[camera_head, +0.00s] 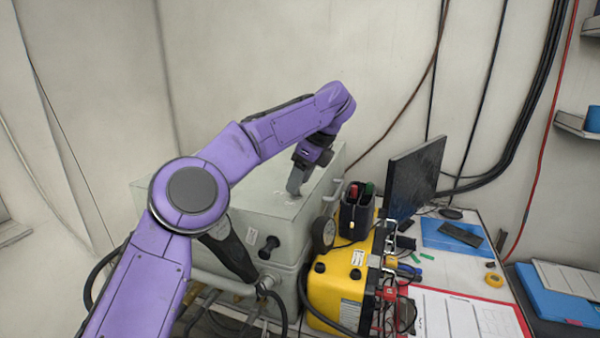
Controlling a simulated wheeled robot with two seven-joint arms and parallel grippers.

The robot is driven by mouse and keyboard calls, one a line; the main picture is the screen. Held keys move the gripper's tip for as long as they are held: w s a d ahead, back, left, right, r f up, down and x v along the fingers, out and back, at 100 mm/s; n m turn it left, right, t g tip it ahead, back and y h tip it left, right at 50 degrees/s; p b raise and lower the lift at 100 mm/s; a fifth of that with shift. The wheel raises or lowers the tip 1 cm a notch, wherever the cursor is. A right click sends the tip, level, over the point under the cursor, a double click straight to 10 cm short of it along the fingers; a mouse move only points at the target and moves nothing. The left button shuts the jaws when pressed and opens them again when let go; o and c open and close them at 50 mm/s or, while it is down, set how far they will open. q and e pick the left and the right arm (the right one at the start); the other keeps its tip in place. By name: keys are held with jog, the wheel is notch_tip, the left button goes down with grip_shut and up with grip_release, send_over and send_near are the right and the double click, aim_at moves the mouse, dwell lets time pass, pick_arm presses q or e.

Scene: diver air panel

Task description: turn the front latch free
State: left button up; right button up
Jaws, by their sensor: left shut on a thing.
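A pale grey-green box (170,196) with a flat lid stands against the wall, left of the yellow case. My left gripper (294,186) points down at the right part of the lid. Its fingers are shut on a small fitting there, seemingly the front latch, which they almost wholly hide. How far the latch is turned cannot be seen. A black knob (269,247) sticks out of the box's front face. My right gripper is not in view.
A grey handle (334,192) is on the box's right side. Hoses and pipes run below the box.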

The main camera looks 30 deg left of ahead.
pick_arm(q)
jog(key=shift+n+p, duration=0.3)
jog(key=shift+n, duration=0.3)
jog(key=shift+g, duration=0.3)
jog(key=o, duration=1)
jog(key=shift+a, duration=0.1)
jog(key=shift+o, duration=0.2)
jog(key=p+v, duration=0.7)
jog(key=v, duration=0.3)
jog(key=shift+r, duration=0.3)
jog(key=shift+w+f, duration=0.1)
